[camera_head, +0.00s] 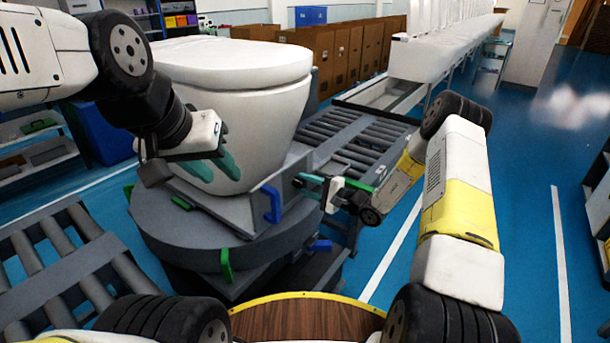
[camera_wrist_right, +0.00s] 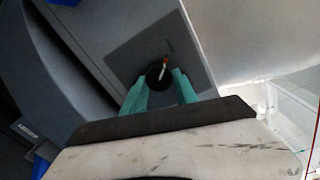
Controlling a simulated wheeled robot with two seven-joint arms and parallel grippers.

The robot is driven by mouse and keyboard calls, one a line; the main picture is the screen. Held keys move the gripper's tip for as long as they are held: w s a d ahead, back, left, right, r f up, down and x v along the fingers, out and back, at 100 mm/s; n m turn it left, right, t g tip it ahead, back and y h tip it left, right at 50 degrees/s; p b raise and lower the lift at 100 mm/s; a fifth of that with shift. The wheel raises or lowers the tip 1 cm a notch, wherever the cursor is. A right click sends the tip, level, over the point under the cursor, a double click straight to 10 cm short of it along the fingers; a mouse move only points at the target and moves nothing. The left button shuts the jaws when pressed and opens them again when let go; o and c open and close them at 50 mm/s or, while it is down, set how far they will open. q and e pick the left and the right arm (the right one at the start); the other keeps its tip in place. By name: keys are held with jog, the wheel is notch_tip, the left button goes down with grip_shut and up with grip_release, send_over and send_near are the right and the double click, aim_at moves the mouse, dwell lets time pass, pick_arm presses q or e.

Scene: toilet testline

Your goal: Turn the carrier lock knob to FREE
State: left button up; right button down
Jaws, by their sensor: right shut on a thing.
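The carrier lock knob (camera_wrist_right: 154,80) is a small round black knob with a white pointer line, on a dark grey panel (camera_wrist_right: 140,45) of the carrier. A small red mark shows near the pointer's end; no lettering is readable. My right gripper (camera_wrist_right: 160,88) is shut on the knob, one green finger on each side. In the head view, my right gripper (camera_head: 308,182) reaches the carrier's side from the right, and the knob is hard to make out there. My left gripper (camera_head: 212,167) is open, its teal fingers apart in front of the white toilet (camera_head: 262,115).
The toilet stands on the grey carrier, above a round turntable (camera_head: 190,235) with blue and green handles. A roller conveyor (camera_head: 350,135) runs behind it; another (camera_head: 60,260) lies at left.

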jog(key=shift+n, duration=0.3)
jog(key=c, duration=1)
grip_release()
jog(key=shift+o, duration=0.2)
jog(key=v, duration=0.7)
jog(key=shift+s+d, duration=0.25)
jog(key=shift+d, duration=0.1)
